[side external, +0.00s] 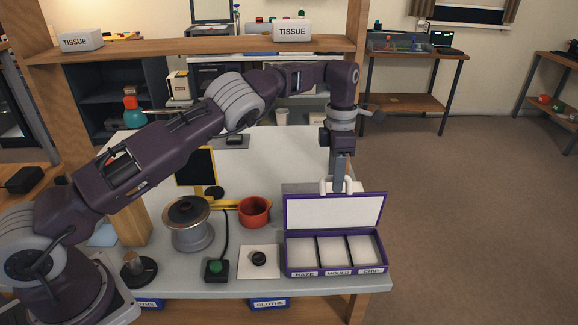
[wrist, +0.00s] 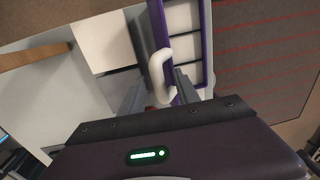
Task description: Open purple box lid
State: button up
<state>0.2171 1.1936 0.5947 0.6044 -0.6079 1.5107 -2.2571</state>
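The purple box (side external: 337,270) stands at the table's front right, with three pale compartments labelled HAZE, MOULD and CHIP facing up. Its lid (side external: 334,211) is raised, standing nearly upright along the back edge with its pale inner face to the front. A white loop handle (side external: 349,185) shows at the lid's top edge; it is also in the wrist view (wrist: 157,75). My gripper (side external: 339,180) points down at the handle, just behind the lid. In the wrist view its fingers (wrist: 160,92) are apart, with the handle between them; contact is unclear.
Left of the box are a white pad (side external: 259,273) with a dark round part, a green button box (side external: 215,270), a red pot (side external: 254,211) and a metal spool-like stand (side external: 187,225). A wooden shelf beam (side external: 200,46) with tissue boxes crosses behind my arm.

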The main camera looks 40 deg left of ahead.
jog(key=shift+s+d, duration=0.25)
jog(key=s+d+f+t+y, duration=0.2)
jog(key=s+d+f, duration=1)
jog(key=s+a+r+m+h, duration=0.1)
jog(key=s+a+r+m, duration=0.1)
jog(key=r, duration=0.6)
jog(key=s+a+r+m+h, duration=0.1)
jog(key=s+a+r+m, duration=0.15)
jog(key=r, duration=0.65)
jog(key=s+a+r+m+t+h, duration=0.1)
jog(key=s+a+r+m+h, duration=0.1)
jog(key=s+a+r+m, duration=0.6)
jog(key=s+r+m, duration=0.3)
jog(key=r+m, duration=0.1)
jog(key=shift+s+r+t, duration=0.15)
jog(key=shift+r+t, duration=0.15)
jog(key=shift+r, duration=0.1)
